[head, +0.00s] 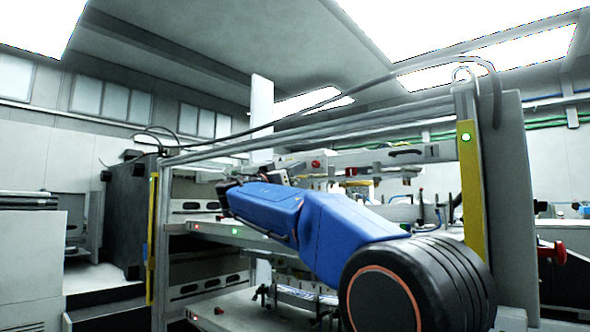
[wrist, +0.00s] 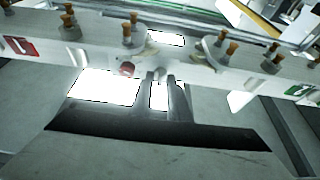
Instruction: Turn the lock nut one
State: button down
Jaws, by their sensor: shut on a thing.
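My gripper (wrist: 160,76) is in the middle of the wrist view, its two fingers close together at the pale machine rail (wrist: 190,65). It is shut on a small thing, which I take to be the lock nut. That thing is mostly hidden between the fingertips, and I cannot tell how far it is turned. A red round knob (wrist: 127,69) sits just left of the fingertips. In the head view my blue arm reaches into the machine frame, and the fingertips cannot be made out there.
Several brass-topped posts (wrist: 132,22) stand along the rail on both sides of my gripper. A red label (wrist: 19,46) is at the left and a green label (wrist: 299,89) at the right. Yellow-striped uprights (head: 470,185) and top bars (head: 310,130) border the machine opening.

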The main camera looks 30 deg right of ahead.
jog(key=c, duration=1.9)
grip_release()
jog(key=v, duration=1.7)
jog(key=shift+s+f, duration=0.1)
jog(key=shift+f, duration=0.05)
jog(key=shift+a, duration=0.15)
